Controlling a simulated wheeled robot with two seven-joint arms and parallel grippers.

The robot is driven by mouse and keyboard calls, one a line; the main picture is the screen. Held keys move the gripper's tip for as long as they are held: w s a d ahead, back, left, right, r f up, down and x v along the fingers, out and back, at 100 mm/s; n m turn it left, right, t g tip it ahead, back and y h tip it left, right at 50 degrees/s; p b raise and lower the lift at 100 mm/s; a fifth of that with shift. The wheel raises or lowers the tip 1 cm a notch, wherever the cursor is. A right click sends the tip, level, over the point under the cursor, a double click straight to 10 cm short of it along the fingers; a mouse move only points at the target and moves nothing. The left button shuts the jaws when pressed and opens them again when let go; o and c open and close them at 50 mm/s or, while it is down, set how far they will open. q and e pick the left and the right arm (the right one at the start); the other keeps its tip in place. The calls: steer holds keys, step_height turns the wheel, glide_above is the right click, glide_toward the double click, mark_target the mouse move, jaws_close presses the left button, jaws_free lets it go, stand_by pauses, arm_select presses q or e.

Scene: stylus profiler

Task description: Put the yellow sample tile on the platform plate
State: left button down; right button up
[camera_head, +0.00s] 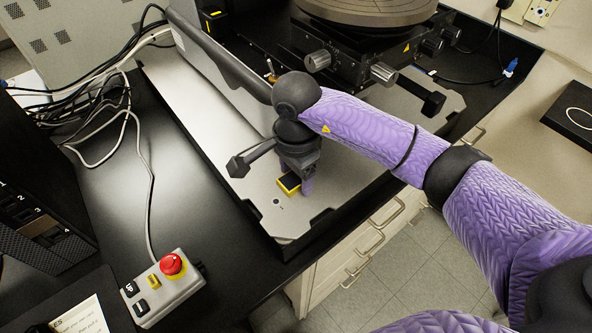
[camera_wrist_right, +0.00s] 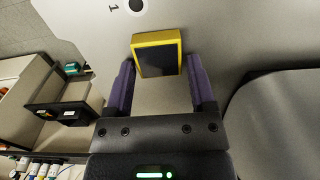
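The yellow sample tile (camera_head: 288,184), a dark square with a yellow rim, is at the front of the broad silver plate (camera_head: 222,128). I cannot tell if it touches the plate. In the right wrist view the tile (camera_wrist_right: 157,54) is at the tips of my right gripper (camera_wrist_right: 160,72), between the two purple fingers. The fingers are apart, with narrow gaps seeming to show beside the tile. In the head view my right gripper (camera_head: 297,184) points down at the tile and partly hides it. My left gripper is not in view.
A round dark stage (camera_head: 370,10) with knobs (camera_head: 383,73) stands behind the gripper. A control box with a red button (camera_head: 171,264) sits at front left. Cables (camera_head: 105,110) lie at left. The silver plate is bare left of the tile.

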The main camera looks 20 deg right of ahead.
mark_target(296, 177)
steer(key=shift+o, duration=0.9)
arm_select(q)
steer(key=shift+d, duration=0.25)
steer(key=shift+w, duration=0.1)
arm_select(e)
steer(key=shift+r, duration=0.35)
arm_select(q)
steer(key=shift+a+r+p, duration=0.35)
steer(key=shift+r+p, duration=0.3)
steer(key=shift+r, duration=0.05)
arm_select(e)
step_height(296, 177, up, 12)
steer(key=shift+f, duration=0.15)
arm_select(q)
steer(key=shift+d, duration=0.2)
